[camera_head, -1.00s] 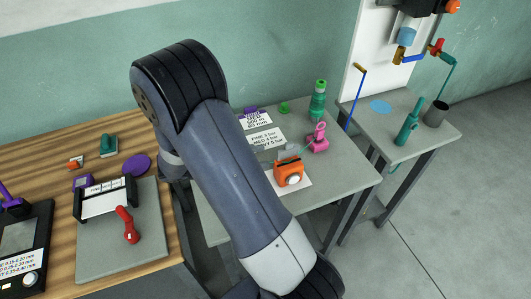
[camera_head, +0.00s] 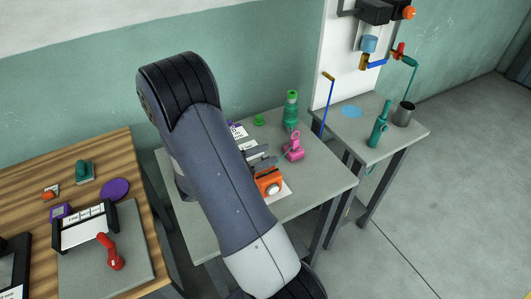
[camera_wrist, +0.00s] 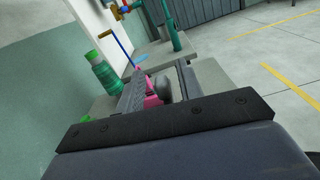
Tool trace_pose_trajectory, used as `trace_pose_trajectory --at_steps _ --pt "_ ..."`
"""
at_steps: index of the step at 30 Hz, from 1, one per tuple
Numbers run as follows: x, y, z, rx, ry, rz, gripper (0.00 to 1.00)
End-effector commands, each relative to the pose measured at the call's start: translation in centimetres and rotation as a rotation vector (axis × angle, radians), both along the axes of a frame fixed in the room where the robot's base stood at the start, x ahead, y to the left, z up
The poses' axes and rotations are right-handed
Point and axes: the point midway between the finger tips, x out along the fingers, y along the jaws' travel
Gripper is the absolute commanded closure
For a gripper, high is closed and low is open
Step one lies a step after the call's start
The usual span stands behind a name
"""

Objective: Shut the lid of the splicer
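An orange device (camera_head: 268,184) with a round front knob, which I take for the splicer, sits on a white sheet on the grey table in the head view. My arm crosses in front of its left side. Grey pieces show just above and behind it, where its raised grey lid and my gripper (camera_head: 262,156) are hard to tell apart. In the wrist view my gripper (camera_wrist: 160,86) has its two dark fingers apart. A grey rounded piece, perhaps the lid, and a pink thing (camera_wrist: 152,100) show between or beyond them. I cannot tell whether the fingers touch the lid.
A pink tool (camera_head: 294,148) stands close right of the splicer, with a green bottle (camera_head: 291,110) behind. A side table (camera_head: 345,138) holds a teal tool (camera_head: 379,125) and a dark cup (camera_head: 403,114). A wooden bench (camera_head: 135,200) stands left.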

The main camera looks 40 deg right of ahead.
Motion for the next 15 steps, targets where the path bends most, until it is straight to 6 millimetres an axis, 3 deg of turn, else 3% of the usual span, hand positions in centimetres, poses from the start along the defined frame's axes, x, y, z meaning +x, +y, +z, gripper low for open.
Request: trace_pose_trajectory --at_steps 11,15 --pt "-0.16 -0.55 -0.05 0.001 0.001 0.0 0.65" --pt "-0.15 -0.54 -0.04 0.001 0.001 0.0 0.76"
